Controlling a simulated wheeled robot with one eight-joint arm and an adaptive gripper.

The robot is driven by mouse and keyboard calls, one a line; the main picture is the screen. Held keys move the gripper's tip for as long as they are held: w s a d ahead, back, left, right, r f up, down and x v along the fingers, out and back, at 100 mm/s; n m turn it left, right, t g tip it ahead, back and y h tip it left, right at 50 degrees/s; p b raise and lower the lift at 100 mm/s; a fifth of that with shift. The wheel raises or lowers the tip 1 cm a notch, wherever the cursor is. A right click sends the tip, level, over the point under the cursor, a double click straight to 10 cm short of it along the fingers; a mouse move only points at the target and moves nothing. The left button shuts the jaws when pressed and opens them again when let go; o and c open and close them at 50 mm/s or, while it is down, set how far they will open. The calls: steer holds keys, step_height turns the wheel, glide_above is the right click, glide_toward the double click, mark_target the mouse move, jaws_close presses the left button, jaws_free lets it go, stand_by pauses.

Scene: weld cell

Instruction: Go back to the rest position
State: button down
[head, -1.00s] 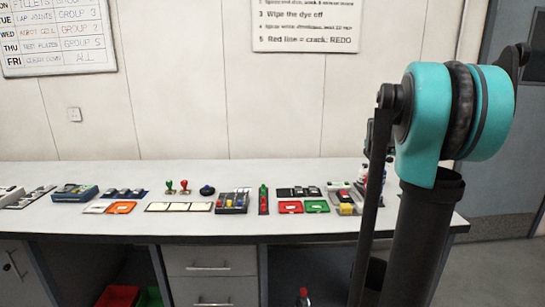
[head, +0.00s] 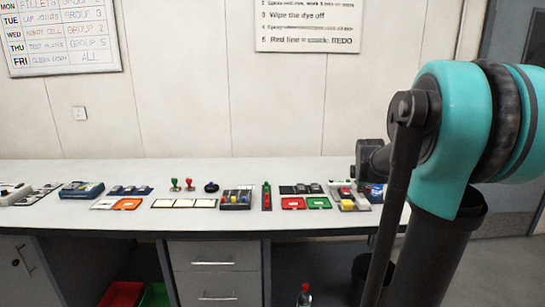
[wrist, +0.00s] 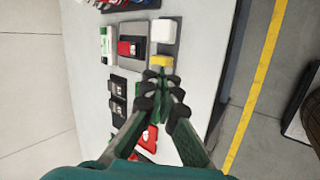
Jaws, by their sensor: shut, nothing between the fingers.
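My gripper (wrist: 163,95) shows in the wrist view with its fingertips together and nothing held between them. In the head view my teal and black arm fills the right side, and the gripper itself cannot be made out there.
The bench (head: 100,222) carries stamps (head: 182,184), a dark tray of coloured pieces (head: 236,200), a red card (head: 293,203) and a green card (head: 319,202). A bottle (head: 304,295) stands below. Floor with a yellow line (wrist: 255,95) lies beside the bench.

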steer(key=s+a+f+m+g, duration=0.1)
steer(key=s+a+f+m, duration=0.3)
steer(key=s, duration=0.5)
steer(key=s+a+f+m+g+y, duration=0.1)
steer(key=s+a+f+m, duration=0.3)
steer(key=s+f+m, duration=0.2)
steer(key=s+a+f+m+g+y, duration=0.1)
steer(key=s+a+f+m, duration=0.4)
steer(key=s, duration=0.8)
step_height(320, 180, down, 3)
steer(key=shift+s+m, duration=0.3)
steer(key=shift+m, duration=0.3)
